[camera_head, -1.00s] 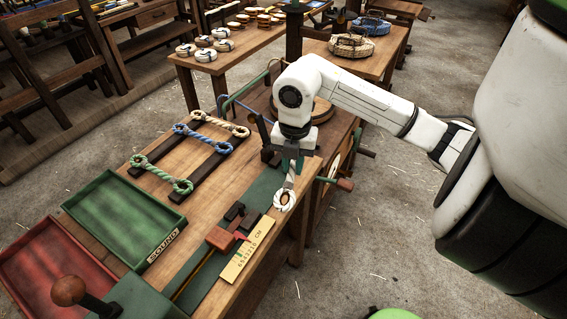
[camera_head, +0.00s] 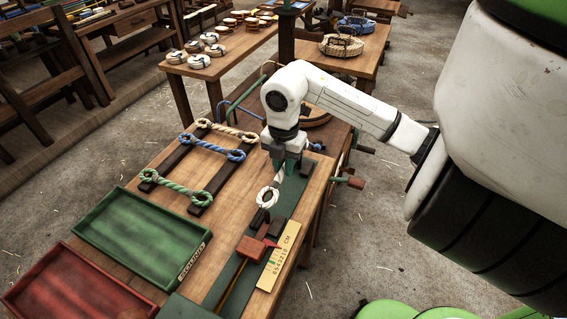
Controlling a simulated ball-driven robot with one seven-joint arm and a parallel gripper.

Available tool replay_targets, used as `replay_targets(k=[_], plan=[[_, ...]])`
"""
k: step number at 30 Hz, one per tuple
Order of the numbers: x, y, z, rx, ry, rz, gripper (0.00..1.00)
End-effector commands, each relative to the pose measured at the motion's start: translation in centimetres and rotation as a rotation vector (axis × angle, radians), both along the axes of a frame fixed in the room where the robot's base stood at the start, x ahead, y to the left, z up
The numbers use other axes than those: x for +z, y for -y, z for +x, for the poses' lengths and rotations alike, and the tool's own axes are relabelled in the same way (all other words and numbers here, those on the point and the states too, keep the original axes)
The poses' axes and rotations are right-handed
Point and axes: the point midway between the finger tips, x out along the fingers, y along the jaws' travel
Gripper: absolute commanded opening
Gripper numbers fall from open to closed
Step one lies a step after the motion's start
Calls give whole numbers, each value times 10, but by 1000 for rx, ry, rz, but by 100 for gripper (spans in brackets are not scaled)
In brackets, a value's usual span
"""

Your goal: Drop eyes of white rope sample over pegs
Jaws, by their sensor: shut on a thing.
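A white rope sample (camera_head: 268,197) hangs from my gripper (camera_head: 281,167), with its near eye over the green strip of the bench. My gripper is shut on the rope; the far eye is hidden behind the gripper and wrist. A dark block with a red part (camera_head: 254,248) sits on the strip just in front of the near eye. I cannot tell whether the eye touches any peg there. Green (camera_head: 175,188), blue (camera_head: 211,147) and tan (camera_head: 228,131) rope samples lie across two dark rails to the left.
A green tray marked SOUND (camera_head: 140,238) and a red tray (camera_head: 75,285) lie at the bench's front left. A brass scale plate (camera_head: 279,256) lies right of the block. Handles (camera_head: 352,182) stick out from the bench's right side.

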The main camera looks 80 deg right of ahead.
Motion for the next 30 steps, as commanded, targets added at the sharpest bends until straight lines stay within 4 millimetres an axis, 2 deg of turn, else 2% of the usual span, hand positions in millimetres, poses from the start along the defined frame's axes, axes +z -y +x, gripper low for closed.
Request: replay_targets(k=[30], plan=[[-66,0,0,3,0,-1,0]])
